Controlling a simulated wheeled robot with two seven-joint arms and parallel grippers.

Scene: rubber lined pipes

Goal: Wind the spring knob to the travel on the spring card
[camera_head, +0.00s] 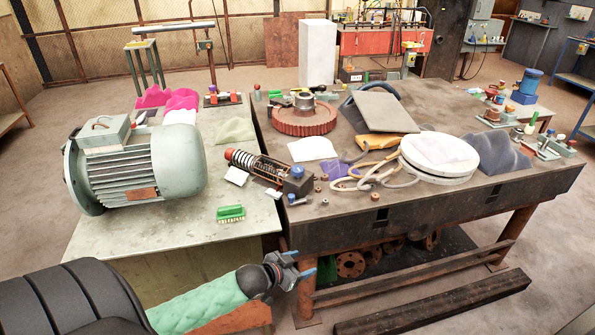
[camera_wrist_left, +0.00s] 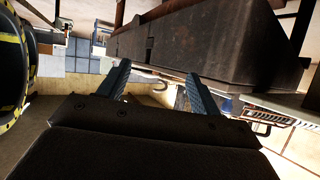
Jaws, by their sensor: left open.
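A spring unit (camera_head: 257,165) with a dark coil and orange-red parts lies across the gap between the pale bench and the dark table. I cannot tell which part is the spring knob. A small white card (camera_head: 236,176) lies beside the coil; its writing is too small to read. My left gripper (camera_head: 303,265) is open and empty, low in front of the table edge, well apart from the spring unit. Its two fingers also show spread in the left wrist view (camera_wrist_left: 158,72). My right gripper is out of view.
A large green-grey motor (camera_head: 140,165) fills the left bench. Hoses (camera_head: 375,172), a round white-topped disc (camera_head: 440,155) and a red-brown wheel (camera_head: 303,119) crowd the dark table. Dark beams (camera_head: 430,305) lie on the floor.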

